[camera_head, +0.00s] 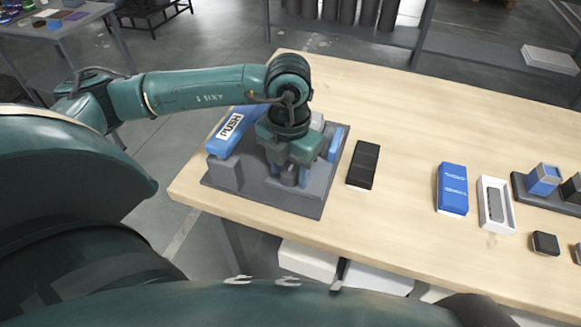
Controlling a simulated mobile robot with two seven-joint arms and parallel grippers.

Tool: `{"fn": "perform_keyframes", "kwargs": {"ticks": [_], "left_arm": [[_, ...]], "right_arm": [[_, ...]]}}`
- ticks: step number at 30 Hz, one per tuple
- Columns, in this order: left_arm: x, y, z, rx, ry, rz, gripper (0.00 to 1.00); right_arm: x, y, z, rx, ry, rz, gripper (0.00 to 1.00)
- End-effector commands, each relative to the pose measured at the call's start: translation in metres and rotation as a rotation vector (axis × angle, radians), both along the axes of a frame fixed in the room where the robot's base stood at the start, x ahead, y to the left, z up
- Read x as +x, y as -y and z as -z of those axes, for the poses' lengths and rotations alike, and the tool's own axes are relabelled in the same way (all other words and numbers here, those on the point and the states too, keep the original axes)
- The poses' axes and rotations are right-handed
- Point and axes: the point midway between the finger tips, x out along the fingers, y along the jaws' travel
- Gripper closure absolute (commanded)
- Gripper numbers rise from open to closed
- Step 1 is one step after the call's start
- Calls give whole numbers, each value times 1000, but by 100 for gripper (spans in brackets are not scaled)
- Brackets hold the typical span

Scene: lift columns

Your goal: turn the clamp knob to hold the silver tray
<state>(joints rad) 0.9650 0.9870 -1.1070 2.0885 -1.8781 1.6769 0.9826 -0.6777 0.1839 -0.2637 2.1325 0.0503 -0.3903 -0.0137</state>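My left gripper (290,172) points down over the grey fixture (311,199) at the left end of the wooden table. Its wrist and body cover the middle of the fixture. A small grey cylindrical part shows at the fingertips, and I cannot tell whether it is the clamp knob or whether the fingers are closed on it. The fixture carries a blue bar marked PUSH (231,130) at its left and a blue upright part (335,143) at its right. I cannot make out the silver tray for certain. My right gripper is not in view.
A black flat case (363,165) lies just right of the fixture. Further right are a blue case (452,190), a white open box (495,205), a dark tray with blue and black blocks, and a small black block (545,243). The table's back middle is clear.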

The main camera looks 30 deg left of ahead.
Motion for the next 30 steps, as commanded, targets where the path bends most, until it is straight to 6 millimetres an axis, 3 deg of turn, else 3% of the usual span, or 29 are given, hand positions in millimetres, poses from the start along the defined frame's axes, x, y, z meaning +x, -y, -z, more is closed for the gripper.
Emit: {"fn": "perform_keyframes", "kwargs": {"ticks": [11,30], "left_arm": [[0,0,-8,0,1,-1,51],[0,0,-66,0,1,0,51]], "right_arm": [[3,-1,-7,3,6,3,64],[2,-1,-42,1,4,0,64]]}}
